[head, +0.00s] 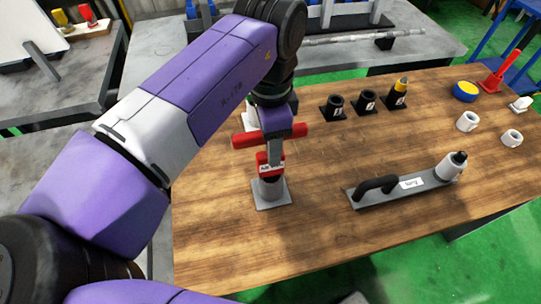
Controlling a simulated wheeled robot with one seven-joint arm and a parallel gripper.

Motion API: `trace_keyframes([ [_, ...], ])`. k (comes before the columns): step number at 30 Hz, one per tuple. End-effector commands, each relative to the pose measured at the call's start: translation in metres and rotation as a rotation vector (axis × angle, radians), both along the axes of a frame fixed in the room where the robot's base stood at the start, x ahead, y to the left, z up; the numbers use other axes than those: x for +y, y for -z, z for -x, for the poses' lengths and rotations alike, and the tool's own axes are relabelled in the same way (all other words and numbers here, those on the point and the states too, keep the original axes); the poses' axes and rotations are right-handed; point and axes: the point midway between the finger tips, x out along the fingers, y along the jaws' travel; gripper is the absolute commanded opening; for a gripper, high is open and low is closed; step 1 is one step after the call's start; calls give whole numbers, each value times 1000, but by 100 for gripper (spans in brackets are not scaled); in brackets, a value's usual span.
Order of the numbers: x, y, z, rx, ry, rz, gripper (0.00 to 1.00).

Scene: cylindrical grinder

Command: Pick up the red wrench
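A red T-shaped tool, which looks like the red wrench (244,141), stands upright in a grey holder (271,195) with a square base. Its red crossbar sticks out on both sides of my gripper (275,148), and a labelled red part shows lower down, above the holder. My gripper points down directly over the holder, in front of the middle of the crossbar. The fingertips overlap the red parts in this view. I cannot tell whether the fingers are closed on them.
A grey plate with a black handle (375,187) lies at the right front. Black holders (337,107) stand at the back. A yellow-blue round item (465,91), white rings (467,121) and a red-handled item (497,77) are at the right. The wooden table (230,245) is clear in front.

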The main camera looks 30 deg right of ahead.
Motion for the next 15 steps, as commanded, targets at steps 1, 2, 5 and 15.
trace_keyframes([
  [1, 0, 0, 0, 0, 0, 0, 50],
  [2, 0, 0, 0, 0, 0, 0, 50],
  [5, 0, 0, 0, 0, 0, 0, 30],
  [15, 0, 0, 0, 0, 0, 1, 0],
])
